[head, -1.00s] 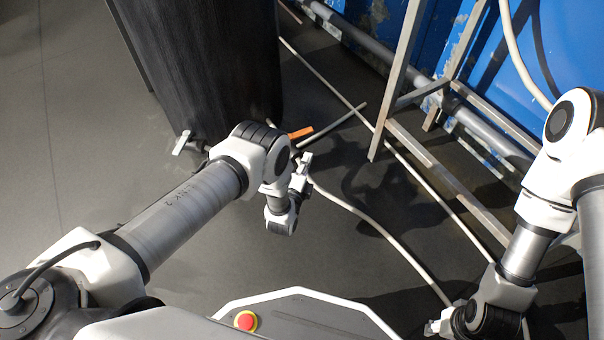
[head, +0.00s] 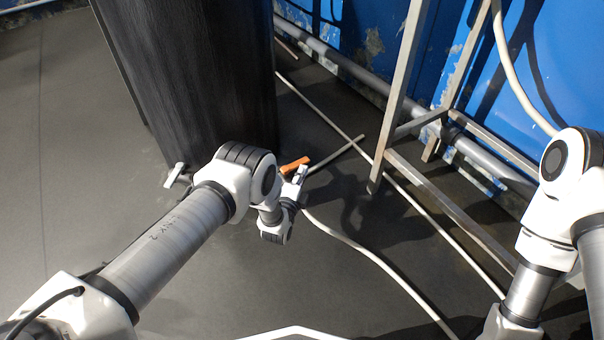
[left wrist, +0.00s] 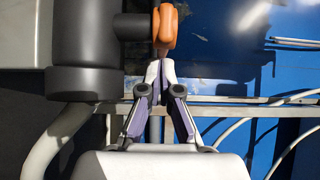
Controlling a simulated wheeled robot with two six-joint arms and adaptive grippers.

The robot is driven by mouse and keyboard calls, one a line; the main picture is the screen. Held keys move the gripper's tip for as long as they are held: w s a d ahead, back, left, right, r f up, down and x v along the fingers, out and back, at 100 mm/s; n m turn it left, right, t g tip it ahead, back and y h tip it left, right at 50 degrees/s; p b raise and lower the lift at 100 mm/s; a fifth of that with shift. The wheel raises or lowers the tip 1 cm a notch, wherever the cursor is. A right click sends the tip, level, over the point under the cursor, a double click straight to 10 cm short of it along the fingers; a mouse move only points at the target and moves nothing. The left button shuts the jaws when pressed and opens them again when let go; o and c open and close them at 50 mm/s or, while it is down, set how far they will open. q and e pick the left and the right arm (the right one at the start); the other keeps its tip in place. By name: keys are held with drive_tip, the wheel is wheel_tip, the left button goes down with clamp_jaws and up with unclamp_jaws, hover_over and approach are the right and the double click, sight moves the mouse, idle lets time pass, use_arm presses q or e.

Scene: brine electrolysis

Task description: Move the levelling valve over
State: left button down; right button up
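The levelling valve shows as an orange lever (head: 295,164) at the right foot of the dark tank in the head view. In the left wrist view its orange handle (left wrist: 166,28) is at the top, beside a dark grey pipe body (left wrist: 88,45). My left gripper (head: 302,172) is right by the lever's right end. In the left wrist view its fingertips (left wrist: 160,68) are together just below the handle's narrow lower end; whether they touch it is unclear. My right gripper is out of the head view, below its lower edge.
The tall dark tank (head: 205,75) stands behind my left arm, with a small white-handled fitting (head: 175,176) at its foot. A metal frame (head: 445,200) stands at the right before a blue wall. A pale hose (head: 375,258) crosses the floor. The floor at left is clear.

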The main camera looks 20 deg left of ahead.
use_arm(q)
drive_tip(key=shift+w+a+r, duration=0.2)
drive_tip(key=shift+a+r, duration=0.05)
drive_tip(key=shift+a, duration=0.1)
drive_tip(key=s, duration=1.2)
drive_tip(key=shift+s+f, duration=0.15)
drive_tip(key=shift+f, duration=0.1)
